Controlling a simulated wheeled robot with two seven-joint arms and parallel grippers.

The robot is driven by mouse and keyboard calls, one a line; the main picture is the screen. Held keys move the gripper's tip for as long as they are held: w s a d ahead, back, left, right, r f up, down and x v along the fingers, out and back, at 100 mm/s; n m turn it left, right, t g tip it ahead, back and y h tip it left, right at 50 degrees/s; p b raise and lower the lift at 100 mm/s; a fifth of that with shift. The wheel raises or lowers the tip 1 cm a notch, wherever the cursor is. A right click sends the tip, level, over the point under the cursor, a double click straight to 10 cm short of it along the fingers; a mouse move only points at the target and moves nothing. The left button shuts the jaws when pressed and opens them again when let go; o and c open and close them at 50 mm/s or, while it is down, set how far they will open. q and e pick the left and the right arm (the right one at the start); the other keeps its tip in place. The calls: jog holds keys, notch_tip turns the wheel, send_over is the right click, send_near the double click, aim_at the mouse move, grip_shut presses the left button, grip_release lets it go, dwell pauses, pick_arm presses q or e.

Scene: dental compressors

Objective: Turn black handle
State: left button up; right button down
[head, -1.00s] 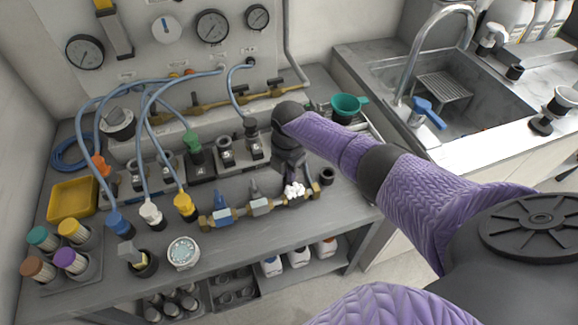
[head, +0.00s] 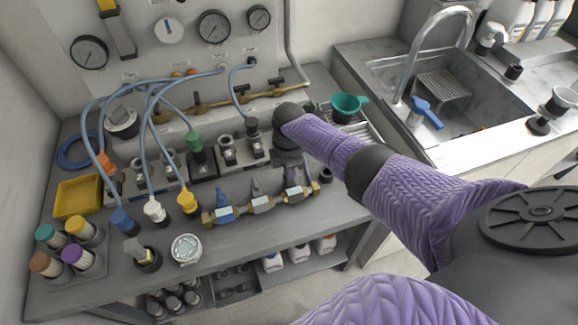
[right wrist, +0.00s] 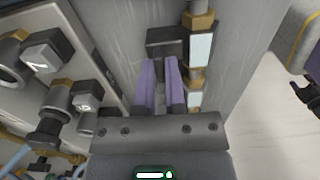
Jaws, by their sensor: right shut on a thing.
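My right gripper (head: 292,172) reaches down over the right-end valve. In the right wrist view, the purple fingers of my right gripper (right wrist: 160,75) are at the black handle (right wrist: 166,40), beside the brass and white valve line (right wrist: 198,50). The gripper is shut on this handle; its gripped part is mostly hidden.
Connector blocks with blue hoses (head: 197,155) stand behind the valve row. A round white dial (head: 186,249) and a yellow tray (head: 78,196) lie to the left. A green funnel (head: 347,106) and the sink (head: 440,90) are to the right.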

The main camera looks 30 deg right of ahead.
dwell(0.3)
jog(key=c, duration=0.7)
grip_release()
notch_tip(320, 180, up, 10)
jog(key=p, duration=0.5)
